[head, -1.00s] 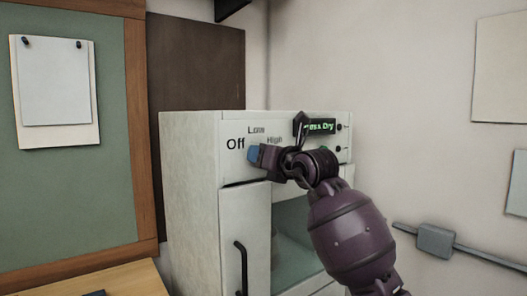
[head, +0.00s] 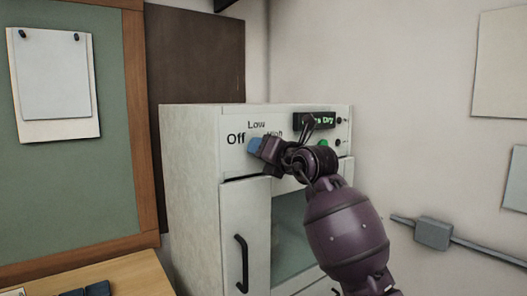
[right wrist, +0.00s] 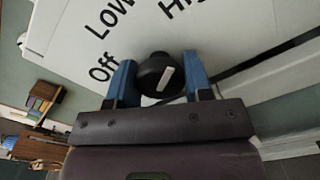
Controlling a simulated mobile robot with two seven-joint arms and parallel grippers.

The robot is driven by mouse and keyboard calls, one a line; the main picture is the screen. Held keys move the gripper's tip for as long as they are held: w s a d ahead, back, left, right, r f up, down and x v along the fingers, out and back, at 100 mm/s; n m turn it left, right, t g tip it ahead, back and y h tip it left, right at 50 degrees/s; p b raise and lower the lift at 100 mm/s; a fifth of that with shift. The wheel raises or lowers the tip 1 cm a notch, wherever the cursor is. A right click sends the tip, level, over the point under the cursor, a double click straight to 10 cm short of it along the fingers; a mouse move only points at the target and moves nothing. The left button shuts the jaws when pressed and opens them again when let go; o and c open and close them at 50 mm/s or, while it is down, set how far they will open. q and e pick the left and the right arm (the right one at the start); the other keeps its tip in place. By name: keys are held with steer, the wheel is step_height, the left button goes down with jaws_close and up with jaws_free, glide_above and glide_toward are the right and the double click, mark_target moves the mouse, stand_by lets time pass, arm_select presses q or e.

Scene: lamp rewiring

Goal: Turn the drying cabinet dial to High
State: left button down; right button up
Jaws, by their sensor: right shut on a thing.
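The drying cabinet (head: 190,190) is a pale box with a front panel lettered Off, Low and High. Its dial (right wrist: 158,75) is a black knob with a white mark, seen in the right wrist view between my blue fingertips. My right gripper (head: 262,148) is shut on the dial; it also shows in the right wrist view (right wrist: 160,80). In the head view the gripper hides the dial and partly covers the High label (head: 275,134). The white mark slants up and to the right in the wrist view; I cannot tell which label it points to. My left gripper is out of view.
A green-lettered display (head: 316,120), partly behind my wrist, and a green button (head: 323,143) are on the panel. The cabinet door has a black handle (head: 241,263). A wooden table (head: 135,277) is at lower left; a grey box on a rail (head: 433,233) is on the right wall.

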steer(key=o, duration=0.9)
steer(key=b+v, duration=0.1)
steer(key=v, duration=1)
steer(key=shift+b, duration=0.4)
steer(key=shift+w, duration=0.1)
